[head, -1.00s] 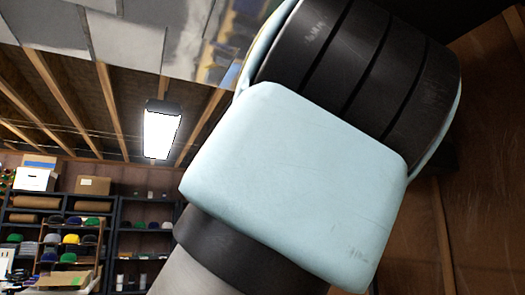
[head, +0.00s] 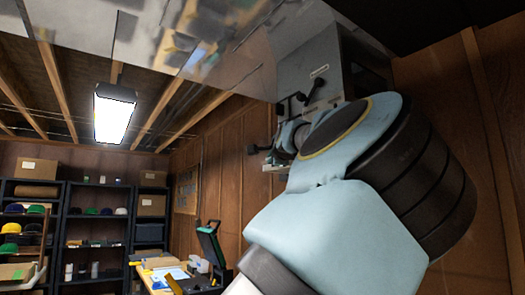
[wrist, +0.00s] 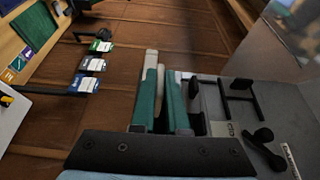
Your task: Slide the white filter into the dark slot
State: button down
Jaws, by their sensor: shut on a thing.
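My gripper (wrist: 162,85) reaches up the middle of the wrist view, with two long green fingers close together. A thin pale strip (wrist: 160,92) shows between the fingers and seems to be the white filter edge-on; most of it is hidden. A grey machine (wrist: 270,110) with black handles and a label stands just right of the fingers. It also shows in the head view (head: 314,75), high behind my pale blue arm. I cannot make out the dark slot for certain in either view. In the head view my arm hides most of the gripper.
In the wrist view, several tagged items (wrist: 92,64) hang at the left, near a table edge. In the head view, shelves (head: 100,230) with caps and boxes stand at the back left, and a workbench (head: 165,277) is at the lower middle. A wood-panelled wall is behind.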

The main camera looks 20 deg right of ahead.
jog(key=d+p, duration=0.2)
jog(key=shift+w+d+r, duration=0.2)
jog(key=shift+d, duration=0.1)
jog(key=shift+w+d+f, duration=0.1)
jog(key=shift+d+f, duration=0.05)
jog(key=shift+d, duration=0.2)
jog(key=shift+w+d, duration=0.25)
jog(key=shift+d, duration=0.95)
jog(key=shift+w+d, duration=0.2)
jog(key=shift+d, duration=0.95)
jog(key=shift+w+d, duration=0.25)
jog(key=shift+d, duration=1.05)
jog(key=shift+s+f+b, duration=0.15)
jog(key=shift+f+b, duration=0.1)
jog(key=shift+b, duration=0.1)
jog(key=shift+d, duration=0.2)
